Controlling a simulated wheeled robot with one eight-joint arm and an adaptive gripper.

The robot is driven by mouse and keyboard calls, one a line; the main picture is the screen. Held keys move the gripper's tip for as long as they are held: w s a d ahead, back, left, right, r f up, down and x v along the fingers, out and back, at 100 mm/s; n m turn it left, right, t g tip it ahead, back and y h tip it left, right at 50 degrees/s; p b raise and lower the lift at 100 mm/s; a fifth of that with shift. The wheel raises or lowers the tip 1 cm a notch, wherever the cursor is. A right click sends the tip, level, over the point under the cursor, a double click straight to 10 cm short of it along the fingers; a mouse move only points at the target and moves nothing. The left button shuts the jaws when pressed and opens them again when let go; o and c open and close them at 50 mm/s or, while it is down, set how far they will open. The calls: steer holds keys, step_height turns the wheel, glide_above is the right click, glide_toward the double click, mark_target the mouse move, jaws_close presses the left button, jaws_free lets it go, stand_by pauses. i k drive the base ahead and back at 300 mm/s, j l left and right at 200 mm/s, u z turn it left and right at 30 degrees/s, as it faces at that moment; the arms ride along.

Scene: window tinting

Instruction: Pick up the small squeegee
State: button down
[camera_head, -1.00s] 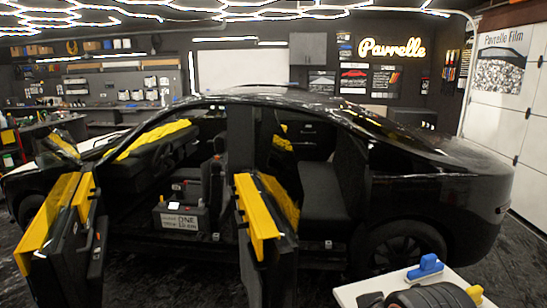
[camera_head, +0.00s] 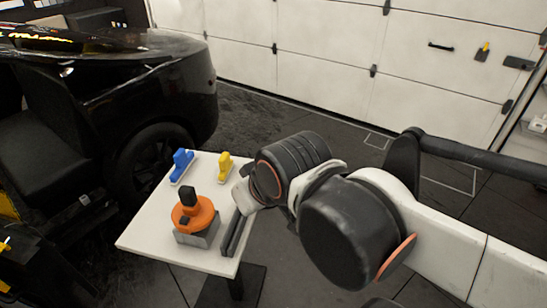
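I cannot tell from looks alone which is the small squeegee; the yellow one looks narrower. My arm (camera_head: 293,165) reaches in from the right, its white end part beside the table's right edge. I see nothing held.
An orange tool with a black knob (camera_head: 194,214) sits on a grey block on the white table (camera_head: 150,236). Dark bars (camera_head: 235,232) show along the table's right edge. A black car (camera_head: 165,90) stands behind left, white garage door (camera_head: 330,60) beyond.

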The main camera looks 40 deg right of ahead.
mark_target(226, 164)
steer(key=z, duration=0.3)
steer(key=i+l+u, duration=0.1)
steer(key=i+l, duration=0.15)
steer(key=i+l+u, duration=0.1)
steer(key=i+l, duration=0.15)
steer(key=l, duration=0.2)
steer(key=i+l+u, duration=0.1)
steer(key=i+l, duration=0.15)
steer(key=i+l+u, duration=0.1)
steer(key=l, duration=0.4)
steer(key=i, duration=0.1)
